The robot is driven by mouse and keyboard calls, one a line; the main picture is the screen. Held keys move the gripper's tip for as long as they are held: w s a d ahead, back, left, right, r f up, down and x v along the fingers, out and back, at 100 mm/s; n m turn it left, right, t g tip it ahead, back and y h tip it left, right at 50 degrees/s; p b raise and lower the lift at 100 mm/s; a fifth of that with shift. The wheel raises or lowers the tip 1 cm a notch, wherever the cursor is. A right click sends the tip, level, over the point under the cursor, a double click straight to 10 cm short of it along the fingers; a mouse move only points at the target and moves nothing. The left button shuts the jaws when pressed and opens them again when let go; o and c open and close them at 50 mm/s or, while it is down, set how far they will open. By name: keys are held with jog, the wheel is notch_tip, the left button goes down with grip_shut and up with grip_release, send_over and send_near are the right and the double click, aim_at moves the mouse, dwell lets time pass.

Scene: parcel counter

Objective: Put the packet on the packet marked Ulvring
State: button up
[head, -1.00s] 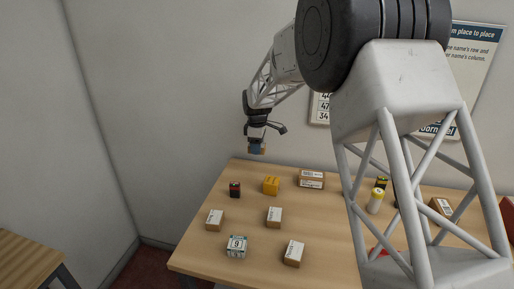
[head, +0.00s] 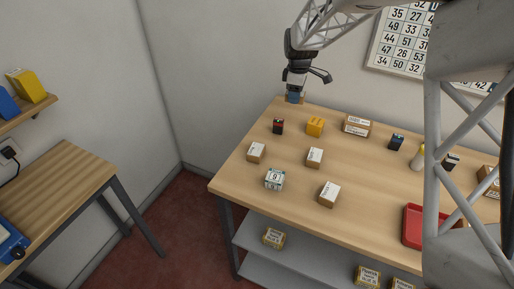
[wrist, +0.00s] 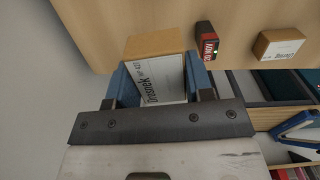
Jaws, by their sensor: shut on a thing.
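My gripper (head: 295,99) is above the far left corner of the counter in the head view. In the wrist view its blue fingers (wrist: 158,88) are shut on a brown cardboard packet (wrist: 160,44). Its white label seems to read Drosnek. A brown packet with a white label (wrist: 281,47) lies on the counter to the right in the wrist view, apart from my gripper. Its small lettering seems to read Ulvring. It appears to be the left packet (head: 256,152) in the head view, where the lettering is too small to read.
A black and red device (head: 278,126) stands beside that packet. A yellow box (head: 315,126), other labelled packets (head: 314,158) (head: 329,194), a white numbered cube (head: 275,179) and a red tray (head: 413,226) are on the counter. Bare wood lies between them.

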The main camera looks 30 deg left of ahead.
jog(key=s+d+f+n, duration=0.1)
jog(key=s+d, duration=0.1)
jog(key=s, duration=1.4)
jog(key=s+d+f+n, duration=0.1)
jog(key=s+d, duration=0.2)
jog(key=s, duration=1.4)
jog(key=shift+d+n, duration=0.35)
jog(key=shift+n, duration=0.05)
jog(key=shift+f, duration=0.1)
send_over(256, 149)
jog(key=shift+f, duration=0.75)
jog(key=shift+f, duration=0.1)
jog(key=shift+f, duration=1.65)
jog(key=shift+f, duration=0.1)
jog(key=o, duration=1)
jog(key=shift+c, duration=0.2)
